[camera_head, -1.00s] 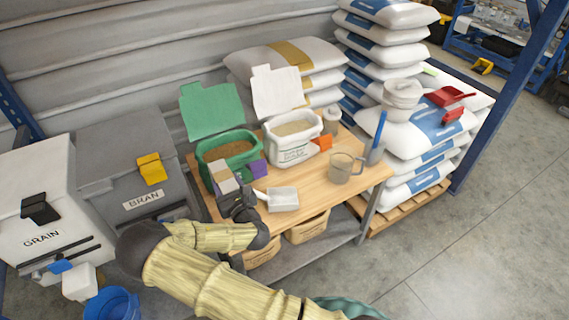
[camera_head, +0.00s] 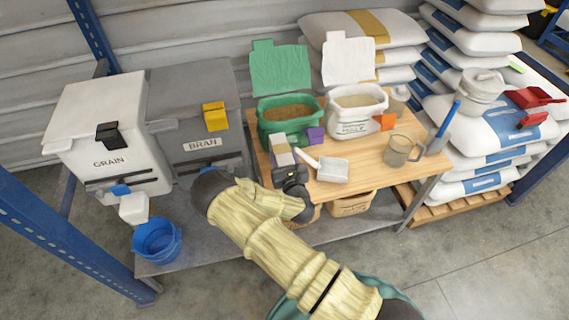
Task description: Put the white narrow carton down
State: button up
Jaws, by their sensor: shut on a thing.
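The white narrow carton (camera_head: 281,151) has a tan band and stands roughly upright at my gripper, over the front left part of the wooden table (camera_head: 372,167). My gripper (camera_head: 288,168) is shut on the carton from the near side. The gripper hides the carton's lower part, so I cannot tell whether it touches the table top. A white scoop (camera_head: 330,168) lies just to the right of the gripper.
Behind the carton stand an open green bag (camera_head: 287,128) and an open white bag (camera_head: 352,122). A clear jug (camera_head: 400,150) stands right. The GRAIN bin (camera_head: 107,155) and BRAN bin (camera_head: 196,125) stand left, with a blue bucket (camera_head: 157,241) below. Bare table shows between scoop and jug.

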notch_tip(320, 180, down, 4)
jog(key=shift+r, duration=0.2)
jog(key=shift+f, duration=0.35)
jog(key=shift+f+b, duration=0.3)
jog(key=shift+b, duration=0.3)
jog(key=o, duration=1)
jog(key=shift+o, duration=0.2)
